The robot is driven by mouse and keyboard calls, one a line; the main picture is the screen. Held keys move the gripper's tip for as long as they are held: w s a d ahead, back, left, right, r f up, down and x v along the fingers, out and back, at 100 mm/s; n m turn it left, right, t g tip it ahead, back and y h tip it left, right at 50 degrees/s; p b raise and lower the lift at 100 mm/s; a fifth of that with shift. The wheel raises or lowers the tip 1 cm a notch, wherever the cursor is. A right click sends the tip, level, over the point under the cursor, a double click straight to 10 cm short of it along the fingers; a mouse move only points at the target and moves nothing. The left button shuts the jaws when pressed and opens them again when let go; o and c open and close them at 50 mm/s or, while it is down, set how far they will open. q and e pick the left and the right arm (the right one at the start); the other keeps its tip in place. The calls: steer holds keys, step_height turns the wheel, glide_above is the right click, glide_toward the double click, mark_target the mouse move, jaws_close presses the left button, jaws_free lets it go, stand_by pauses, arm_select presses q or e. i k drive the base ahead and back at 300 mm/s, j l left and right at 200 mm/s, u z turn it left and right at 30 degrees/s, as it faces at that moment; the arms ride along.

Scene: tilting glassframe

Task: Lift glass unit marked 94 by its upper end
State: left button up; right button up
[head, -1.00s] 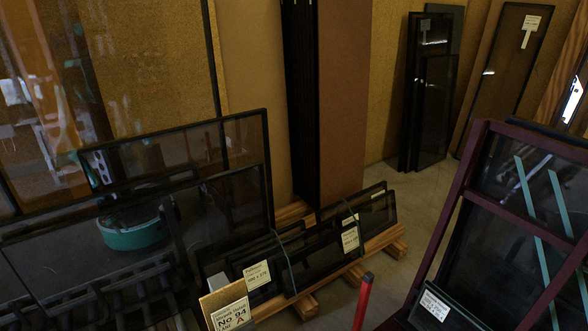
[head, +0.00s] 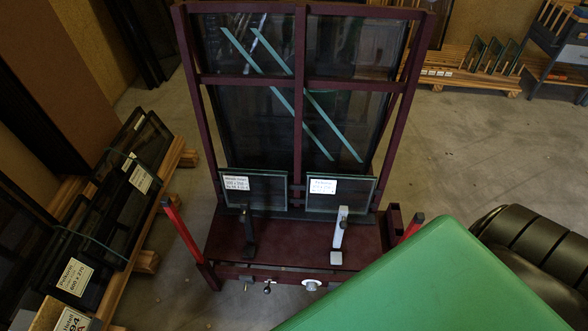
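A card ending in 94 (head: 73,322) shows at the bottom left edge of the head view, cut off by the frame. What it is fixed to is mostly out of view. Two small dark glass units stand side by side on the lower ledge of the maroon tilting frame (head: 298,120). The left small unit (head: 268,193) bears a white label (head: 237,184) whose small print I cannot read for sure. The right small unit (head: 352,194) also bears a label (head: 322,187). Neither of my grippers is in view.
Dark panes (head: 110,205) lean on a wooden rack at left. Red posts (head: 186,240) flank the frame's base. A large green surface (head: 450,285) fills the lower right, beside a black ribbed object (head: 535,255). Concrete floor is free right of the frame.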

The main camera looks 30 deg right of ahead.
mark_target(266, 190)
steer(key=z, duration=0.65)
steer(key=j+z, duration=0.3)
steer(key=z, duration=0.15)
steer(key=k+j+z, duration=0.1)
steer(key=j+z, duration=0.15)
steer(key=z, duration=0.25)
steer(key=k+j+z, duration=0.15)
steer(key=z, duration=0.3)
